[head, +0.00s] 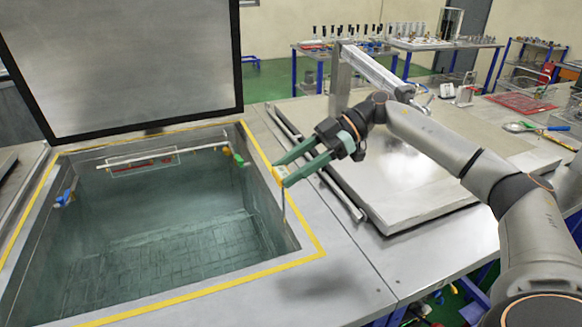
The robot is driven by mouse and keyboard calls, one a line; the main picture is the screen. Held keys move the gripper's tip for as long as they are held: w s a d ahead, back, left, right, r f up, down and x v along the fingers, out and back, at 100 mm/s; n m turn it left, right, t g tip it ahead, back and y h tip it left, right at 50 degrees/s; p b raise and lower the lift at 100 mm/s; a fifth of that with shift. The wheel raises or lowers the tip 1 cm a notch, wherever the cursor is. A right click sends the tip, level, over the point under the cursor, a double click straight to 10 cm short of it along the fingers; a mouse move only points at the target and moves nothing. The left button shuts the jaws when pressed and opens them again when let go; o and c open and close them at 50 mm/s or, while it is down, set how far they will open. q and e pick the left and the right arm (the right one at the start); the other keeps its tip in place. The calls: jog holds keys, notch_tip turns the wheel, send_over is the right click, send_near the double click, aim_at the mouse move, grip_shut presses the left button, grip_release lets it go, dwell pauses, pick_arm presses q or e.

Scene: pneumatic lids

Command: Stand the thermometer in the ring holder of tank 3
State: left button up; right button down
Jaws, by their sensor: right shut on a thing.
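My right gripper (279,173) reaches in from the right over the right rim of the open tank (312,243). Its green fingers are shut on the thermometer (283,208), which has a yellow top between the fingertips. Its thin stem hangs about upright below them, near the tank's right edge. A small green and yellow piece (238,159) sits at the tank's far right inner corner, and a blue piece with yellow (65,197) is on the left inner wall. I cannot tell which, if either, is the ring holder. No tank number is readable. My left gripper is out of view.
The tank's large grey lid (125,60) stands raised behind it. A closed metal lid (405,165) lies to the right, under my right arm. A white bar (150,155) spans the tank's far side. Benches with tools (340,45) stand at the back.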

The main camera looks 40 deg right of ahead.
jog(key=shift+r+p, duration=0.3)
jog(key=shift+p, duration=0.5)
notch_tip(320, 180, down, 9)
jog(key=b, duration=0.3)
dwell(0.5)
jog(key=shift+r, duration=0.1)
dwell(0.6)
jog(key=shift+p, duration=0.6)
dwell(0.4)
jog(key=shift+p, duration=0.6)
